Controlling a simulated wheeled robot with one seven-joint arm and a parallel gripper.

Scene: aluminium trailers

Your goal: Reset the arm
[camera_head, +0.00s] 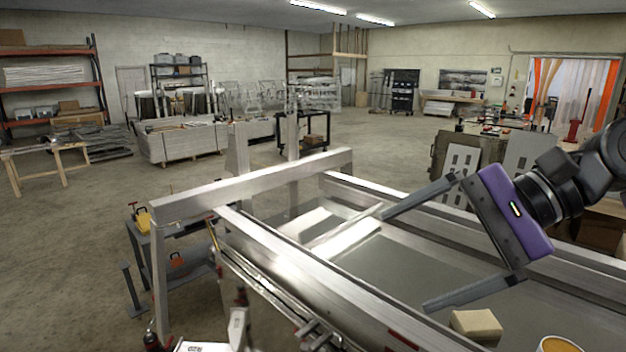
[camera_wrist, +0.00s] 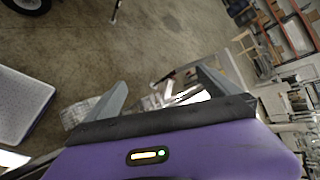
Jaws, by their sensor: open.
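My arm reaches in from the right in the head view, and its purple gripper (camera_head: 430,247) hangs above the aluminium trailer bed. Its two grey fingers are spread wide apart, pointing left, with nothing between them. In the wrist view the open gripper (camera_wrist: 160,92) shows both fingertips above the purple body, with floor and blurred metal parts beyond them. The aluminium trailer frame (camera_head: 255,186) stands below and to the left of the fingers.
A tan block (camera_head: 476,325) and a yellow-orange round container (camera_head: 558,344) sit at the front right below my gripper. A small side table (camera_head: 180,225) with tools stands left of the trailer. Racks (camera_head: 60,85) line the far left. Open concrete floor (camera_head: 110,200) lies to the left.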

